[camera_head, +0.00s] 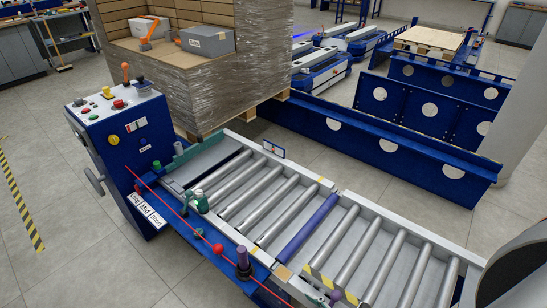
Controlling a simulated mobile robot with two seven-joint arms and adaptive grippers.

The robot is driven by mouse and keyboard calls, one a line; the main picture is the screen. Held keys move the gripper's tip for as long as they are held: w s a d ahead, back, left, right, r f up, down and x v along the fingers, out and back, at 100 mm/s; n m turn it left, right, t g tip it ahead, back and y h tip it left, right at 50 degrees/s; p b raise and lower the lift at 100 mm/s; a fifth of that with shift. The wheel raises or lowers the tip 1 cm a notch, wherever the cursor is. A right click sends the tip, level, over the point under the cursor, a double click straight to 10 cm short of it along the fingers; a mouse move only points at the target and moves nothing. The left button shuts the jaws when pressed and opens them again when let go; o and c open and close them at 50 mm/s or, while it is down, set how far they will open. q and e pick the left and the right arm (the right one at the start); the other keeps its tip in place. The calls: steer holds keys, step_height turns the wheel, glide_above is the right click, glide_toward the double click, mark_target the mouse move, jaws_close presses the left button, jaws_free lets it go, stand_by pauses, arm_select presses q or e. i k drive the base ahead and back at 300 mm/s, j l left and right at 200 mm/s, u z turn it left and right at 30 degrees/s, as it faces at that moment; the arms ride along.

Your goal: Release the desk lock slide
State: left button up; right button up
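The blue control desk (118,150) stands at the left end of the roller conveyor. Its top carries coloured buttons, an orange-topped lever (126,72) and a dark knob (143,85). A grey handle (94,182) sticks out from its left side. A label strip reading Long, Mid, Short (146,209) is at its lower front. A small dark piece (137,188) sits just above the strip; I cannot tell whether it is the lock slide. Neither of my grippers is in view.
A red line with a red ball (218,249) runs along the conveyor's front edge. A wrapped carton stack (222,90) is behind. Blue frames (375,145) stand at back right. Floor at lower left is clear.

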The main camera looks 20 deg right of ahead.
mark_target(106, 90)
steer(key=z, duration=1)
steer(key=u, duration=1.4)
steer(key=i+j+u, duration=0.2)
steer(key=j+u, duration=0.25)
steer(key=i+j+u, duration=0.1)
steer(key=i+j, duration=0.25)
steer(key=i+j+u, duration=0.1)
steer(key=i+j, duration=0.15)
steer(key=i, duration=0.25)
steer(key=i+z, duration=0.2)
steer(key=z, duration=0.3)
steer(key=i+z, duration=0.2)
steer(key=z, duration=0.3)
steer(key=i+z, duration=0.2)
steer(key=z, duration=0.3)
steer(key=i+j+z, duration=0.1)
steer(key=z, duration=0.25)
steer(key=i+j+z, duration=0.15)
steer(key=i+z, duration=0.15)
steer(key=i+j+z, duration=0.15)
steer(key=z, duration=0.2)
